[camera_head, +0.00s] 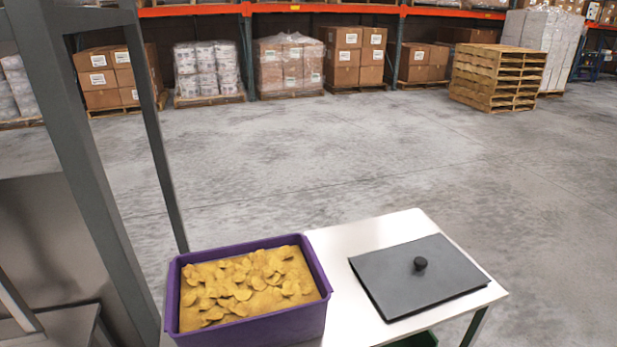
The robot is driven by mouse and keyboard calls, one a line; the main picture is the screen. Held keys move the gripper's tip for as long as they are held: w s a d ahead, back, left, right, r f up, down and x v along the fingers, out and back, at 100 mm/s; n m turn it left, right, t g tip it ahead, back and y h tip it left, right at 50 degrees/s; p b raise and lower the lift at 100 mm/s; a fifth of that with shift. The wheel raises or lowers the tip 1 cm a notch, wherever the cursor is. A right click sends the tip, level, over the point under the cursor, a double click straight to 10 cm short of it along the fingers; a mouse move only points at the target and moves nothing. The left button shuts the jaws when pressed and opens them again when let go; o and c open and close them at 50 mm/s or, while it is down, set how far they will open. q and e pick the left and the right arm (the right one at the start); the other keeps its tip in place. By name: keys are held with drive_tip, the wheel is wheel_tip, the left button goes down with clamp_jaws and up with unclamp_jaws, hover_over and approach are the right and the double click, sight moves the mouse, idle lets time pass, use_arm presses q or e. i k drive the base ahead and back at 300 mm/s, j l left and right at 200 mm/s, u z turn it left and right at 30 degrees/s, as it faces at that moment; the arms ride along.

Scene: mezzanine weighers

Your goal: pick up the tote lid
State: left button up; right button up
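The tote lid (408,285) is a flat dark grey rectangular panel with a round black knob (420,263) near its middle. It lies flat, knob up, on the right part of a white table (342,307). A purple tote (262,330) stands to its left on the same table, open at the top and filled with yellow chip-like pieces (245,284). The lid and the tote are apart, with bare white table between them. Neither of my grippers is in view.
Grey metal frame posts (85,165) rise at the left beside the tote. Beyond the table is open concrete floor (330,160). Stacked wooden pallets (497,78) and racks with boxed loads (290,62) stand far back.

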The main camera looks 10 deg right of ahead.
sight(402, 279)
drive_tip(key=z, duration=1.25)
drive_tip(key=i+l+z, duration=0.25)
drive_tip(key=i+l, duration=0.65)
drive_tip(key=i, duration=0.15)
